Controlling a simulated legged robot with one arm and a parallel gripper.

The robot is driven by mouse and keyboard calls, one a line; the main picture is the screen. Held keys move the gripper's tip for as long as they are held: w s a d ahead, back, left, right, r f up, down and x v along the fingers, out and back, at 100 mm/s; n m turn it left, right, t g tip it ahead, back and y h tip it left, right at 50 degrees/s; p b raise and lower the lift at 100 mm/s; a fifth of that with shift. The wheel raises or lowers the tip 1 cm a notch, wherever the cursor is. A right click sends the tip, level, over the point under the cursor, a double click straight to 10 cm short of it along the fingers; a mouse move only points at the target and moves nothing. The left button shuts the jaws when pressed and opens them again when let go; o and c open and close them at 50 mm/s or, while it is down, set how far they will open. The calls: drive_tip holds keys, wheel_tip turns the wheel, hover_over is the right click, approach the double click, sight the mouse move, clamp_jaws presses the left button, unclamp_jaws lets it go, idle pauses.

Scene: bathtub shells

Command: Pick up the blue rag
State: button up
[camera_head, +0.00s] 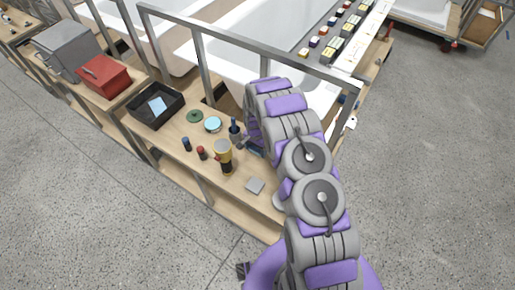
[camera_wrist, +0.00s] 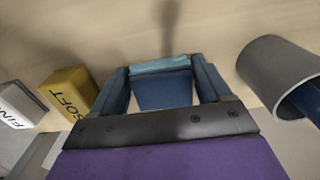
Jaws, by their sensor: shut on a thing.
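The blue rag (camera_wrist: 160,92) is between the two fingers of my gripper (camera_wrist: 162,75) in the wrist view, with a lighter blue edge at its far side. My gripper is shut on it, close above the wooden surface. In the head view my gripper (camera_head: 256,144) is low over the bench, partly hidden by my arm, and a bit of blue shows there. I cannot tell whether the rag still touches the wood.
A yellow block marked SOFT (camera_wrist: 68,95) is left of my gripper and a grey cup (camera_wrist: 275,72) right. On the bench stand a yellow-black tool (camera_head: 224,157), small bottles (camera_head: 201,153) and a black bin (camera_head: 174,97). A metal rail (camera_head: 245,42) runs behind.

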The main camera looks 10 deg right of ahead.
drive_tip(key=c, duration=0.4)
wheel_tip(320, 180, up, 10)
drive_tip(key=shift+p, duration=0.95)
drive_tip(key=o, duration=0.6)
drive_tip(key=c, duration=0.4)
